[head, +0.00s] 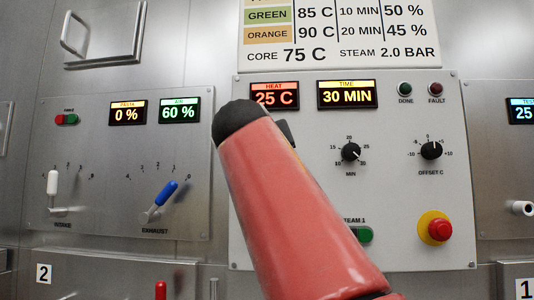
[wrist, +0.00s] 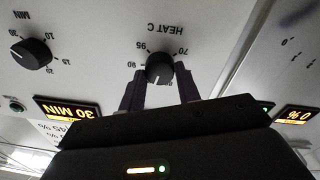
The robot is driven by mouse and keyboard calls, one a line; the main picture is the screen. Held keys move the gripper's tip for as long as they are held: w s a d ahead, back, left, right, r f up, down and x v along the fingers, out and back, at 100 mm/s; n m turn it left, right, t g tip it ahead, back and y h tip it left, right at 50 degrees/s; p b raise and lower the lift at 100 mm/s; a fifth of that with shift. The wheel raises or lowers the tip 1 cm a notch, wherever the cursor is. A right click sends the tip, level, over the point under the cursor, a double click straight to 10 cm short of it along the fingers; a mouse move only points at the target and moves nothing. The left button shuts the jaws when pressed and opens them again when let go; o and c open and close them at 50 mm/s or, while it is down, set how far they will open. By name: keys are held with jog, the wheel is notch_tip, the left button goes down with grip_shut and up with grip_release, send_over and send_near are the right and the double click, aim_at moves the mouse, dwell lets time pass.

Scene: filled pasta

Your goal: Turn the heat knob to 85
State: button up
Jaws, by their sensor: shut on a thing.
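The black heat knob (wrist: 160,68) sits on the pale panel under the label HEAT C, which appears upside down in the wrist view. My gripper (wrist: 160,84) has one dark finger on each side of the knob and is shut on it. Some scale numbers show around the knob, but its pointer setting is hard to read. In the head view my red arm hides the knob and my fingers. The heat display (head: 274,96) reads 25 C in red.
The time display (head: 346,94) reads 30 MIN above the minutes knob (head: 351,152). An offset knob (head: 431,151) and a red stop button (head: 436,227) are to the right. A chart (head: 340,30) above lists GREEN 85 C and ORANGE 90 C. A blue exhaust lever (head: 162,198) is left.

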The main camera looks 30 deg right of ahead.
jog(key=shift+f+m, duration=0.1)
jog(key=shift+m, duration=1)
jog(key=o, duration=1)
jog(key=b+v, duration=0.1)
jog(key=v, duration=0.6)
jog(key=shift+s+a, duration=0.25)
jog(key=shift+s, duration=0.05)
